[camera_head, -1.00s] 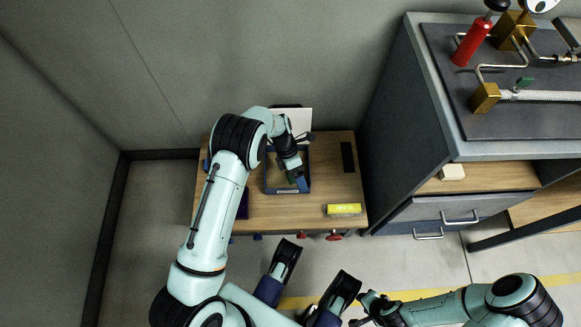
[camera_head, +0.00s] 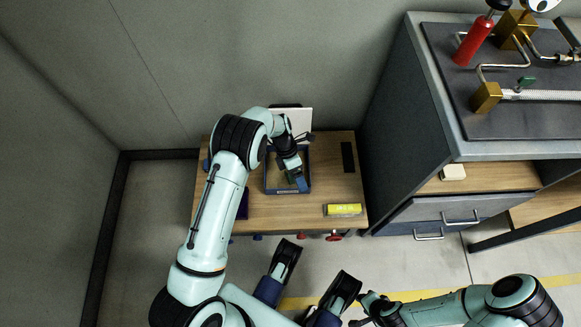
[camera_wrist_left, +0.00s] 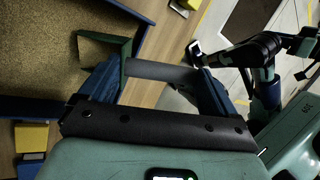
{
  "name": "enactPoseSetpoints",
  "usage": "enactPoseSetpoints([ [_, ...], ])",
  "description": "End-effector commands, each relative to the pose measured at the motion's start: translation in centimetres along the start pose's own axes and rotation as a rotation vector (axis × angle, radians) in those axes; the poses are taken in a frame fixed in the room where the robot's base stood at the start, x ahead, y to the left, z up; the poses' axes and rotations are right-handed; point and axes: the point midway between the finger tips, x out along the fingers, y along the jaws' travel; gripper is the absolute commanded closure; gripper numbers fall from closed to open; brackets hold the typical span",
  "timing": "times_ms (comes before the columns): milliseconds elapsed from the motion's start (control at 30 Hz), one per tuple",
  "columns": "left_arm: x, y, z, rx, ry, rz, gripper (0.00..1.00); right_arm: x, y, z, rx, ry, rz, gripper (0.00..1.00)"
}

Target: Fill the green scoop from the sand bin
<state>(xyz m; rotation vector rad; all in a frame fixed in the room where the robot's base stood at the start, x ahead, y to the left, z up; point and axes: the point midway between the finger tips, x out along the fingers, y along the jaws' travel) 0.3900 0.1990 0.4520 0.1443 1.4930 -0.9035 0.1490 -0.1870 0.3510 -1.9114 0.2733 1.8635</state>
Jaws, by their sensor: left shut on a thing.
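The sand bin (camera_head: 288,191) is a blue-walled tray on the wooden table; in the left wrist view its brown sand (camera_wrist_left: 40,50) fills the left side. My left gripper (camera_head: 301,183) reaches down over the bin's front right part. In the left wrist view my left gripper (camera_wrist_left: 155,82) is shut on the green scoop (camera_wrist_left: 116,50), whose open end points toward the sand. The arm partly hides the scoop in the head view, and I cannot tell how much sand is in it. My right gripper (camera_head: 368,306) is low at the right, away from the table; its jaws are unclear.
On the wooden table (camera_head: 270,212) are a yellow box (camera_head: 343,210) at the front right and a black strip (camera_head: 348,157) at the right. A white panel (camera_head: 300,119) stands behind the bin. A grey cabinet (camera_head: 400,150) closes off the right side.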

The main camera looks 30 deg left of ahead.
Motion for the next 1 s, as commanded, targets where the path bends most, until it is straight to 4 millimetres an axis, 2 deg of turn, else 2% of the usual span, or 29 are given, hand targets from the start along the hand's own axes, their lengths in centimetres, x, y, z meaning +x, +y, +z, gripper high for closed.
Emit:
enactPoseSetpoints([
  [1000,-0.14,0.6,-0.03,-0.001,0.0,0.002,0.52,0.45,0.07,-0.04,0.0,-0.001,0.0,0.61],
])
